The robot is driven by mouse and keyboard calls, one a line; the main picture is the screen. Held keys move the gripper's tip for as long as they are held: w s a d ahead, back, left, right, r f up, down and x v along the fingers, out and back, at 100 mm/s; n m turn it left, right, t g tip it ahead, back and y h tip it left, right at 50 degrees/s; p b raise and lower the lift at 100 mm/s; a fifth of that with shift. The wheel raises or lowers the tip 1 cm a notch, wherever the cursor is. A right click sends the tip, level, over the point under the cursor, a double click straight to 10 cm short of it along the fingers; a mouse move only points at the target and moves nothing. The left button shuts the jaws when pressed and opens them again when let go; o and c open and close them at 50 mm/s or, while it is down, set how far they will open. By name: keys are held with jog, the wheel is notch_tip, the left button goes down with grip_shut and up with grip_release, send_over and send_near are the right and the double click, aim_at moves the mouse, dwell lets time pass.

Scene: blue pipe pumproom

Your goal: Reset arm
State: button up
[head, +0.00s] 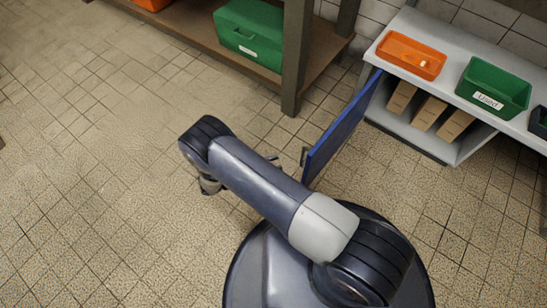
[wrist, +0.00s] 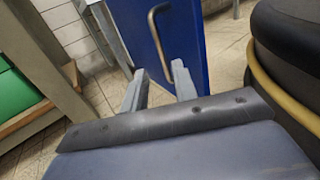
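My gripper (wrist: 158,90) shows in the wrist view with its two grey fingers spread apart and nothing between them. Beyond the fingers is a blue cabinet door (wrist: 185,35) with a metal bar handle (wrist: 153,45); the fingers look apart from the handle. In the head view my arm stretches from my base toward the upper left, and its links hide most of the gripper. The blue door (head: 342,125) stands swung open right of the arm, with its handle (head: 304,156) on the near edge.
A white cabinet (head: 450,60) at the upper right bears an orange bin (head: 411,55) and a green bin (head: 493,92); cardboard boxes (head: 428,113) are inside. A wooden rack (head: 292,60) holds a green crate (head: 250,33). The tiled floor at left is clear.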

jog(key=b, duration=0.2)
send_over(301, 164)
jog(key=shift+w+d, duration=0.1)
jog(key=shift+w, duration=0.2)
dwell(0.4)
